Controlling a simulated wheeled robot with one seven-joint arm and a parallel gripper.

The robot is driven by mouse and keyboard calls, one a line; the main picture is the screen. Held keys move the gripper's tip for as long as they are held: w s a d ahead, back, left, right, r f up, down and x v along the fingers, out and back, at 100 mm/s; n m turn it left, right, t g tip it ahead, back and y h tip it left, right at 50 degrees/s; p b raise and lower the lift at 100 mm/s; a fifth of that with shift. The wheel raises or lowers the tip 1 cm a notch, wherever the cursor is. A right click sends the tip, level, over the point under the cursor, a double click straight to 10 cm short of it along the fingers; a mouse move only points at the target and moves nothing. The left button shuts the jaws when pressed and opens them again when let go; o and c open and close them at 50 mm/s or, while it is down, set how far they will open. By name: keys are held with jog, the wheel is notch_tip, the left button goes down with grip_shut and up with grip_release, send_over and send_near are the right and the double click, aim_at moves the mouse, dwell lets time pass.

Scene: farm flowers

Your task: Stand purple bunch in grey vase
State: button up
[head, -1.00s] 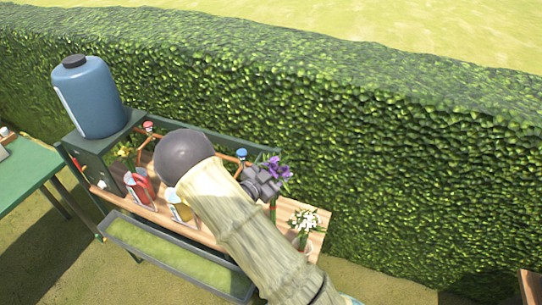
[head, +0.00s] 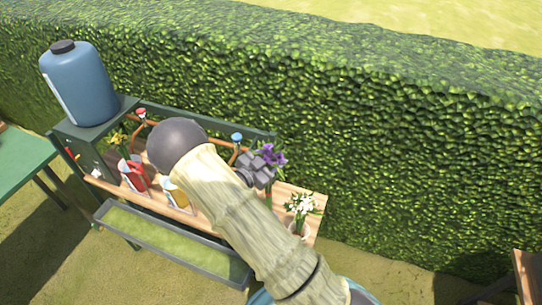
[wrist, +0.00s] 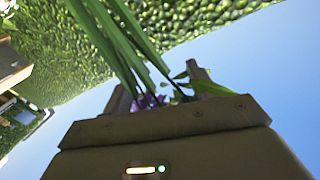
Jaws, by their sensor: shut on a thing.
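The purple bunch (head: 272,156) has violet flowers and long green stems. It is at my gripper (head: 258,172), above the wooden bench at its back right. In the wrist view the purple petals (wrist: 148,101) and green leaves show between the fingers, and the green stems (wrist: 118,40) run up to the top left. My gripper is shut on the bunch. I cannot make out a grey vase in either view; my arm covers the middle of the bench.
White flowers (head: 301,204) stand in a pale pot at the bench's (head: 316,204) right end. Red and yellow cartons (head: 133,175), a blue tank (head: 80,85) and a planter trough (head: 170,242) are to the left. A tall hedge (head: 400,150) runs behind.

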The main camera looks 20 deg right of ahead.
jog(key=b, duration=0.8)
send_over(267, 196)
jog(key=x, duration=0.3)
jog(key=shift+f, duration=5.15)
notch_tip(267, 196, down, 3)
jog(key=b, duration=0.2)
jog(key=shift+a+b, duration=0.1)
jog(key=shift+b, duration=0.2)
jog(key=shift+w+a+f+b, duration=0.1)
jog(key=shift+f+b, duration=1.9)
jog(key=shift+f, duration=0.5)
jog(key=o, duration=1.3)
jog(key=shift+o, duration=1.3)
